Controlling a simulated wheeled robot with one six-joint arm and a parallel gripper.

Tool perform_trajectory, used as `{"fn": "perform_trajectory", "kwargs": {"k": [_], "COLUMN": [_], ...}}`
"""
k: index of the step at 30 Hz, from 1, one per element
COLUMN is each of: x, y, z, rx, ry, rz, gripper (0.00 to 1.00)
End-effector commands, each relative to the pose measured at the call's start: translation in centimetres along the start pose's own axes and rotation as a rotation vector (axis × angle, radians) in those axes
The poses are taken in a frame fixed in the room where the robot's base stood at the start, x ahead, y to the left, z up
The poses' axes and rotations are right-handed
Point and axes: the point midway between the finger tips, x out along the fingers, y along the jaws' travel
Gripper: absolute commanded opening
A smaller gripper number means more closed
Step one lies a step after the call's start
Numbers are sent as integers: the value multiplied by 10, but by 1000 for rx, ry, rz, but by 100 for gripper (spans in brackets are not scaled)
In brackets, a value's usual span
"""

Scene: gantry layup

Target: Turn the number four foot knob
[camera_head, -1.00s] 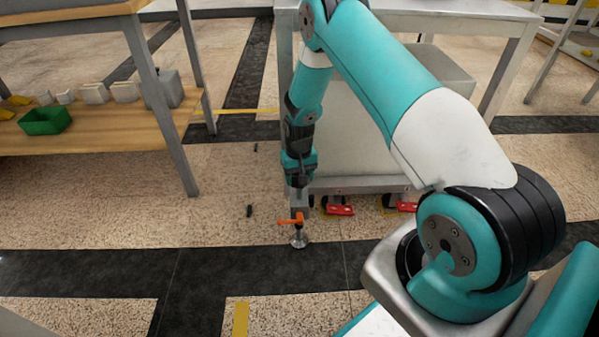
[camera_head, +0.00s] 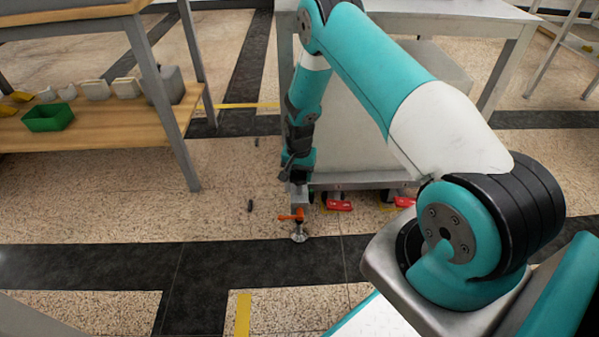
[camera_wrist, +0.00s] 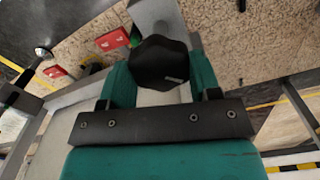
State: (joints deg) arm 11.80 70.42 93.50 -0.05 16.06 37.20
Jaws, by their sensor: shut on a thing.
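In the wrist view a black, many-sided knob (camera_wrist: 160,64) sits between the teal fingers of my gripper (camera_wrist: 160,76), which are shut on it. A small pale mark shows on the knob, too small to read. A grey metal bracket (camera_wrist: 155,14) lies just beyond the knob. In the head view my gripper (camera_head: 298,173) is low by the near left corner of the cart. Below it are an orange lever (camera_head: 290,217) and a round metal foot (camera_head: 299,236) close to the floor. The knob cannot be made out clearly in the head view.
The white cart (camera_head: 350,145) has red pedals (camera_head: 339,205) at its base; one also shows in the wrist view (camera_wrist: 55,72). A wooden shelf (camera_head: 100,125) with a green bin (camera_head: 48,117) stands left. Small dark pieces (camera_head: 250,206) lie on otherwise clear floor between them.

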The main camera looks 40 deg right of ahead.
Motion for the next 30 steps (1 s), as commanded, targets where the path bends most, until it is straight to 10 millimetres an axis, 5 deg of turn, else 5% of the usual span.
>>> {"fn": "perform_trajectory", "kwargs": {"k": [9,10,13,23,30], "x": [0,0,0,-4,-46], "y": [2,2,1,0,0], "z": [-1,-1,-1,0,-1], "rx": [5,5,4,1,1], "ry": [2,2,2,1,3], "rz": [3,3,3,1,-1], "gripper": [33,59,82,83,83]}}
